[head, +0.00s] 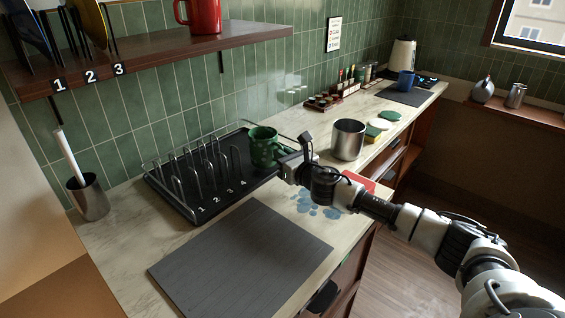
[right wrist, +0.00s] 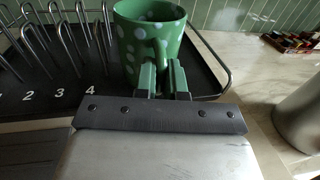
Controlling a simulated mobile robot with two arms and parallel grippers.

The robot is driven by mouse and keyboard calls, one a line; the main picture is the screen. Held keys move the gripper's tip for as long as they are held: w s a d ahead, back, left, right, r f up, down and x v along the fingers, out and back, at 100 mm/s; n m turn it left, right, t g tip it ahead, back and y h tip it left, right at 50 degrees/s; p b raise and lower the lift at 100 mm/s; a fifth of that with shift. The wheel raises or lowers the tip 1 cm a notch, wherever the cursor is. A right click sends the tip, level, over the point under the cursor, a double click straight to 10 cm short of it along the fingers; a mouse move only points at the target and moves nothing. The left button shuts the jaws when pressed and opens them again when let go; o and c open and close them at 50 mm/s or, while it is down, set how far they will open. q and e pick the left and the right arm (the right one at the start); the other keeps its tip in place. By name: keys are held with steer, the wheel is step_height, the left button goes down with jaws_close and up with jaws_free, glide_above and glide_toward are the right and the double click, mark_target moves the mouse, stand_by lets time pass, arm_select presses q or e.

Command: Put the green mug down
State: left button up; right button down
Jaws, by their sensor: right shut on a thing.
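The green mug (head: 264,147) has pale dots, which show in the right wrist view (right wrist: 148,42). It is upright at the right end of the black drying rack tray (head: 165,199), beside the wire slots numbered 1 to 4. My right gripper (head: 284,158) reaches in from the right and is shut on the mug's handle (right wrist: 160,55). The mug's base appears at the tray surface; I cannot tell whether it touches. My left gripper is not in view.
A steel canister (head: 347,140) stands right of the tray. A grey mat (head: 240,262) lies bare in front. Blue wet-looking patches (head: 316,204) and a red item (head: 358,181) lie near the counter edge. A steel cup (head: 88,197) stands left. A shelf (head: 150,62) hangs above.

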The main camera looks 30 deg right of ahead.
steer(key=shift+w+f, duration=0.1)
steer(key=shift+f, duration=0.8)
steer(key=shift+f, duration=0.1)
steer(key=c, duration=1.2)
jaws_free()
